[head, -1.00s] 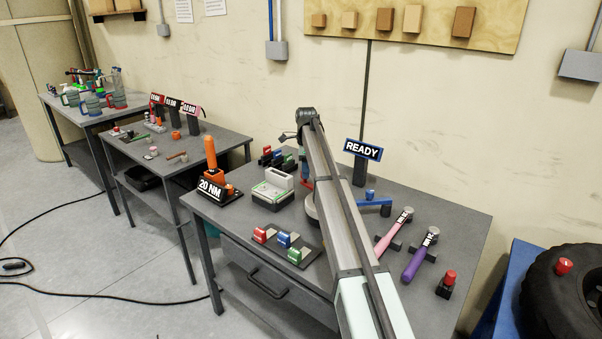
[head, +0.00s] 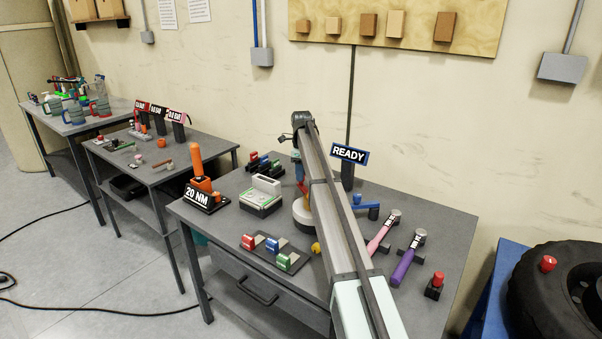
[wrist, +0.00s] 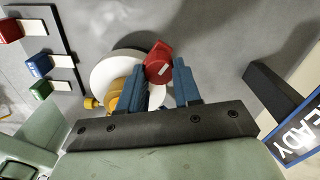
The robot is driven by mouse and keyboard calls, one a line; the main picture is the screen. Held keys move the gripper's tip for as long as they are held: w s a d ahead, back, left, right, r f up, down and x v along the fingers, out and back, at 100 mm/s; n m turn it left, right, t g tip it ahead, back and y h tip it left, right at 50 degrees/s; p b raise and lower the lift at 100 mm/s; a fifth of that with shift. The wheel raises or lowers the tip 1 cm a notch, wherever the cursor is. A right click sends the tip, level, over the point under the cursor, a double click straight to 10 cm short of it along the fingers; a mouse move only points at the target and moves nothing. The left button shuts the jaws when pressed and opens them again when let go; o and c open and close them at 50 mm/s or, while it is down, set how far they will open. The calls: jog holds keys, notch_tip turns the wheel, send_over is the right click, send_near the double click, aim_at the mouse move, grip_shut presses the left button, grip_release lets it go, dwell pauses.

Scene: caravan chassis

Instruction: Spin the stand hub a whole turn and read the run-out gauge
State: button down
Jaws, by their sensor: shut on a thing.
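The stand hub shows as a white disc (head: 302,212) on the near table, partly hidden by my arm. In the wrist view the white disc (wrist: 112,68) lies below my fingers, with a brass-yellow part (wrist: 116,97) beside the left finger. My gripper (wrist: 164,78) has blue fingers closed on a red knob (wrist: 159,60) with a white mark, at the disc's right edge. Whether the knob is fixed to the disc is hidden. A READY sign (head: 349,154) stands behind; it also shows in the wrist view (wrist: 300,130). I cannot make out a gauge dial.
A white-green box (head: 262,196), an orange 20 NM tool stand (head: 204,192) and a rack of coloured blocks (head: 268,252) stand left of the hub. Pink (head: 382,234) and purple (head: 406,262) handled tools lie to the right. A tyre (head: 560,300) stands at far right.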

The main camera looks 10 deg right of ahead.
jog(key=c, duration=0.8)
grip_release()
notch_tip(320, 180, up, 14)
jog(key=shift+f, duration=0.1)
